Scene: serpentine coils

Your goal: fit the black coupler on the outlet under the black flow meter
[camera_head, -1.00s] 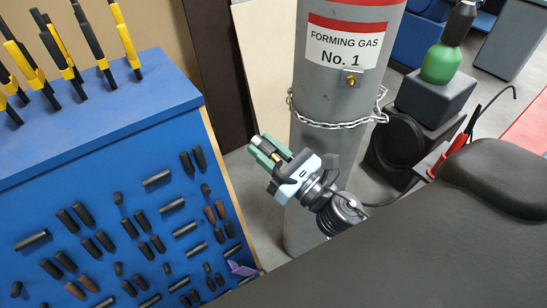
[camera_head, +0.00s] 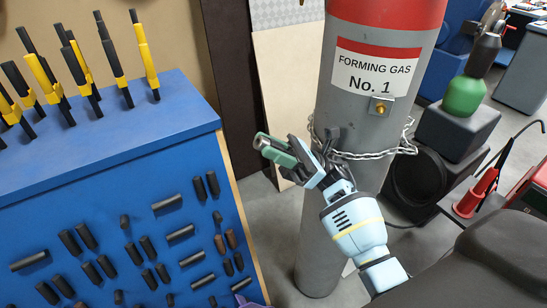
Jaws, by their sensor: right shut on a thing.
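My left gripper is not in view. I see no black flow meter or outlet here.
A grey gas cylinder (camera_head: 340,215) labelled "Forming Gas No. 1" stands close behind my right gripper, with a chain (camera_head: 375,154) around it. A blue cabinet (camera_head: 110,145) with black and yellow tools on top stands at left.

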